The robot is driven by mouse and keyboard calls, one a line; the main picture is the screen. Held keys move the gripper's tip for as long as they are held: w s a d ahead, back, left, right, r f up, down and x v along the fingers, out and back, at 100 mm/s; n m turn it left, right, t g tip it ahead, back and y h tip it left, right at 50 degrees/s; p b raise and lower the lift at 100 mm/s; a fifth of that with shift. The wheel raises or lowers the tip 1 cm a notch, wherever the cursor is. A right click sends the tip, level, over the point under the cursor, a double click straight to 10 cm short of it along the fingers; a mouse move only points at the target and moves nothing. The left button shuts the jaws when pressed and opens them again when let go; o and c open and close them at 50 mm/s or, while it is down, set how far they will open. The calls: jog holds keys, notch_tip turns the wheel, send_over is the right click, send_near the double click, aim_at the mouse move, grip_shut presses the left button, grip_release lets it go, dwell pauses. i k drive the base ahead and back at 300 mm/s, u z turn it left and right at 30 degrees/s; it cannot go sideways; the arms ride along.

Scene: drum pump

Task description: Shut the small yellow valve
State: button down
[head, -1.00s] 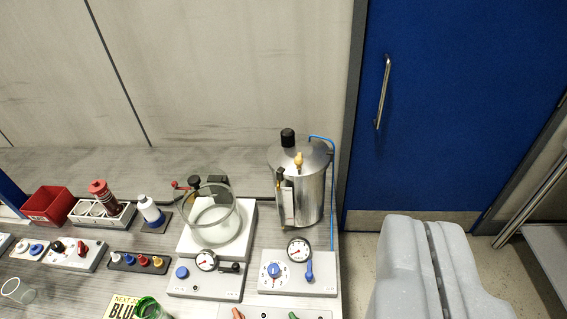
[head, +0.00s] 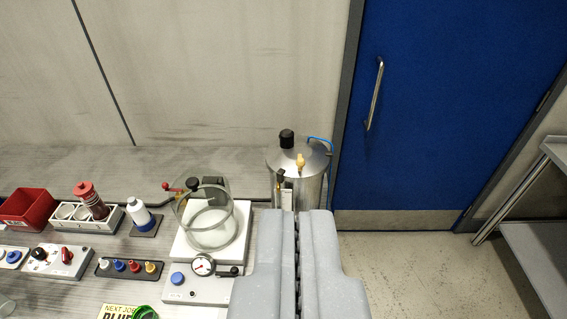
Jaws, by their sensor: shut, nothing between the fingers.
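The small yellow valve (head: 300,162) sits on the lid of a steel drum (head: 311,185) at the back of the bench, right of centre. It is small, and I cannot tell its exact setting. My gripper (head: 297,214) is shut and empty, its grey fingers side by side. In the picture its tips lie just below the valve, in front of the drum's lower part.
A black cap (head: 286,138) and a blue hose (head: 320,139) are on the drum lid. A glass vessel (head: 207,222) on a white stand is left of the gripper. A blue door (head: 450,110) and open floor lie right.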

aim_at(300, 162)
jog(key=u, duration=0.05)
jog(key=i, duration=1)
jog(key=z, duration=0.05)
